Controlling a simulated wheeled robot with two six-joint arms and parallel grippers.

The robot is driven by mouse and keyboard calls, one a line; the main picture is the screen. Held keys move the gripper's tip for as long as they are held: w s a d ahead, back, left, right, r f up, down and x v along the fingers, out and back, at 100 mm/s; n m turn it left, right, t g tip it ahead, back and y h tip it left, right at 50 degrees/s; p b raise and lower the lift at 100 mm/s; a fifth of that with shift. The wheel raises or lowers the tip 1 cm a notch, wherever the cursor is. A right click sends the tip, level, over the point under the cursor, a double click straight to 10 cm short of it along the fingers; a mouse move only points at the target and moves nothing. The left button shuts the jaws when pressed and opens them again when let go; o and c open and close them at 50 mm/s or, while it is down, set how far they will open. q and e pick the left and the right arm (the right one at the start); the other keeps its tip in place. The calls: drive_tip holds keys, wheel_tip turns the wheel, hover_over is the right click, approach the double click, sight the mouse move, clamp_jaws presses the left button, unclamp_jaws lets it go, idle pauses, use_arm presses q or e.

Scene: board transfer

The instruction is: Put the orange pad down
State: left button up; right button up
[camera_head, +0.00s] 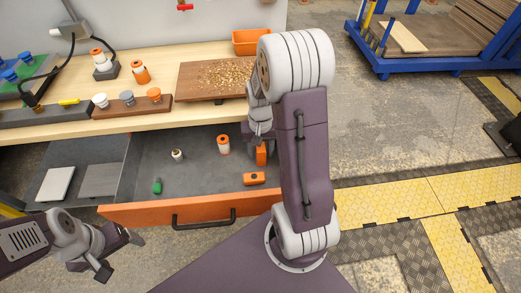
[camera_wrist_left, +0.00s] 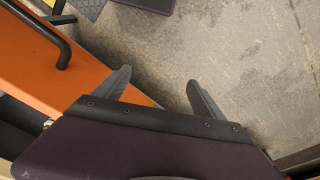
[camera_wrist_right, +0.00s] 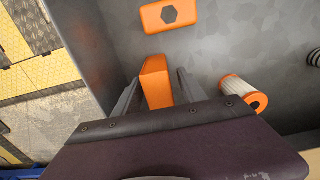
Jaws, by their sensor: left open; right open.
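An orange pad (camera_wrist_right: 157,88) stands on edge between the fingers of my right gripper (camera_wrist_right: 158,78) in the right wrist view. It also shows in the head view (camera_head: 261,154), partly beside my right arm, inside the open drawer. The right fingers are apart, with the pad between them; whether either touches it I cannot tell. A second orange piece with a black hexagon (camera_wrist_right: 168,14) lies flat close by, also seen in the head view (camera_head: 254,178). My left gripper (camera_head: 112,258) is open and empty outside the drawer, its fingers spread in the left wrist view (camera_wrist_left: 157,80).
The grey drawer with an orange front (camera_head: 150,214) also holds an orange-capped cylinder (camera_head: 223,145), a small round part (camera_head: 177,155) and a green piece (camera_head: 157,186). A brown board (camera_head: 205,82) with scattered bits and an orange bin (camera_head: 250,42) are on the bench.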

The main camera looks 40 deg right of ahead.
wheel_tip(320, 180, up, 12)
drive_tip(key=p, duration=0.3)
drive_tip(key=shift+r+p, duration=0.1)
drive_tip(key=shift+p, duration=0.2)
drive_tip(key=s+a+f+n, duration=0.2)
drive_tip(key=s+a, duration=0.1)
drive_tip(key=a, duration=0.3)
drive_tip(key=s+a+f+n+t, duration=0.1)
drive_tip(key=s+a+f+n, duration=0.2)
drive_tip(key=a, duration=0.2)
drive_tip(key=shift+s+a+f+n, duration=0.2)
drive_tip(key=shift+s+a+n, duration=0.05)
drive_tip(key=shift+a+n, duration=0.1)
drive_tip(key=shift+r, duration=0.1)
